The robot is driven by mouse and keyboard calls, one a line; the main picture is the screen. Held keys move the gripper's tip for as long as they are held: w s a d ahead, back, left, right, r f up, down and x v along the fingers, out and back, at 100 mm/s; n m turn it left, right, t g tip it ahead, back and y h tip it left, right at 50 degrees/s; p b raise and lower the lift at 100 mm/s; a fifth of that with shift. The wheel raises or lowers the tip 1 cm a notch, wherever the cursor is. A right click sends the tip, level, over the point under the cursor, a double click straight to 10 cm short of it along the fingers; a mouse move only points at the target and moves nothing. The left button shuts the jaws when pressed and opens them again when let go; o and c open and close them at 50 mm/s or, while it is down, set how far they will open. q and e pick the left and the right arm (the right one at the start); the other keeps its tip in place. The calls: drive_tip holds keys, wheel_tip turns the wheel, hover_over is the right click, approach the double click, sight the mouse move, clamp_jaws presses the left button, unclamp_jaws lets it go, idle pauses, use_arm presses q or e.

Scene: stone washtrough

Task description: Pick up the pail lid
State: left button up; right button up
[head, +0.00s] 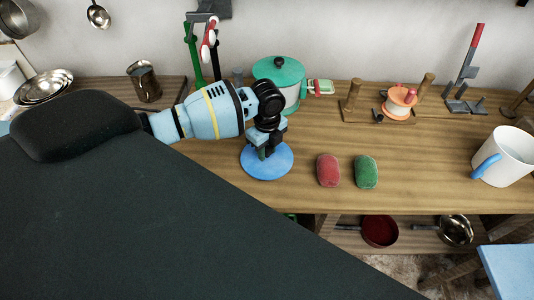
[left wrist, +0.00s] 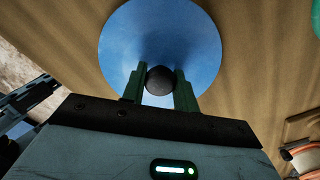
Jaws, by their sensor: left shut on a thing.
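The pail lid (head: 266,163) is a flat blue disc at the front of the wooden table, left of a red and a green block. It also shows in the left wrist view (left wrist: 160,40), with a dark round knob (left wrist: 159,80) at its middle. My left gripper (head: 264,148) comes down onto the lid from above. In the left wrist view its two green fingers (left wrist: 159,88) are shut on the knob, one on each side. I cannot tell whether the lid touches the table. My right gripper is not in view.
A red block (head: 328,170) and a green block (head: 366,172) lie close to the right of the lid. A green-lidded pot (head: 279,85) stands behind my gripper. A white mug (head: 505,157) with a blue handle stands at the right. The wood between the blocks and mug is clear.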

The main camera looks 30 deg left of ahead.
sight(268, 151)
use_arm(q)
wheel_tip(268, 151, up, 10)
drive_tip(key=s+d+r+n, duration=0.2)
drive_tip(key=s+d+n, duration=0.2)
drive_tip(key=n, duration=0.6)
drive_tip(key=s+d+r+n, duration=0.3)
drive_tip(key=s+n, duration=0.3)
drive_tip(key=n, duration=0.4)
drive_tip(key=shift+s+d+n, duration=0.3)
drive_tip(key=shift+d, duration=0.45)
drive_tip(key=shift+d+r, duration=0.1)
